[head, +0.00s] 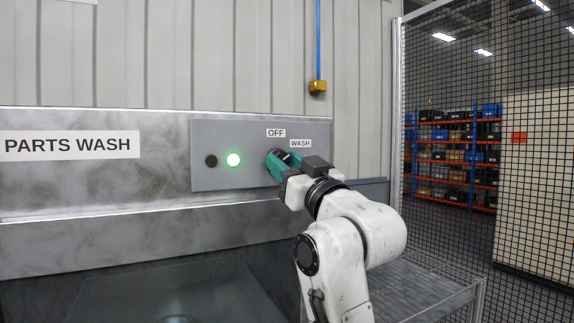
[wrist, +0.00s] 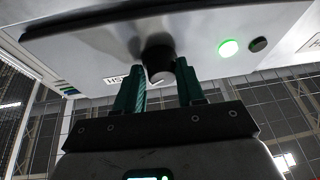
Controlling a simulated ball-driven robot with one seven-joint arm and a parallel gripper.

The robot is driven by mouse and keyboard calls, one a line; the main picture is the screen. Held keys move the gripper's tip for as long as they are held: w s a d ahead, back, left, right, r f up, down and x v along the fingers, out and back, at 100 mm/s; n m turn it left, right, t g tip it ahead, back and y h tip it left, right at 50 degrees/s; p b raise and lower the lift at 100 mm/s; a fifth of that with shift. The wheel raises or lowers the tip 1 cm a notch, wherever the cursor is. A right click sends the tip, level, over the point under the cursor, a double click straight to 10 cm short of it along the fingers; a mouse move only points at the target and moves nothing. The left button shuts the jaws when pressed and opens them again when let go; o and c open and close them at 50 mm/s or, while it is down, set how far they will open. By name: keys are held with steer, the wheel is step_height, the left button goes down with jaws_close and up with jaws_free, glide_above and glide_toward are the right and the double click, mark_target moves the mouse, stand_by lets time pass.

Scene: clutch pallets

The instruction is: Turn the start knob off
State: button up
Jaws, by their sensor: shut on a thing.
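The start knob (wrist: 159,65) is a black round knob on the grey control panel (head: 216,132). In the head view my gripper (head: 283,162) covers most of it. My gripper's two teal fingers stand on either side of the knob in the wrist view (wrist: 160,72), shut on it. The OFF label (head: 276,133) is above the knob, and the WASH label (head: 300,143) is to its upper right. Which label the knob points at I cannot tell. The green lamp (head: 233,159) left of the knob is lit.
A small black round fitting (head: 211,161) sits left of the lamp. The panel is on a metal washer with a PARTS WASH sign (head: 68,144). A mesh fence (head: 450,190) stands at the right.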

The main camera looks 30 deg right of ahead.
steer(key=n+g+y, duration=0.1)
steer(key=n+y, duration=0.1)
steer(key=n, duration=0.2)
steer(key=n+g+y, duration=0.1)
steer(key=n+y, duration=0.1)
steer(key=n, duration=0.2)
steer(key=shift+r+n+b, duration=0.1)
steer(key=shift+n+b, duration=0.25)
steer(key=shift+n, duration=0.05)
steer(key=shift+n+g+y, duration=0.3)
steer(key=shift+n+g, duration=0.35)
steer(key=shift+n, duration=0.8)
steer(key=shift+n+g+y, duration=0.3)
steer(key=shift+n+g, duration=0.35)
steer(key=shift+n, duration=0.8)
steer(key=o, duration=1)
steer(key=shift+w, duration=0.1)
steer(key=shift+c, duration=0.2)
steer(key=shift+r, duration=0.1)
steer(key=shift+d, duration=0.1)
steer(key=shift+s+d+b, duration=0.1)
steer(key=shift+s+b, duration=0.2)
steer(key=shift+b, duration=0.05)
steer(key=b+v, duration=0.2)
steer(key=v, duration=0.8)
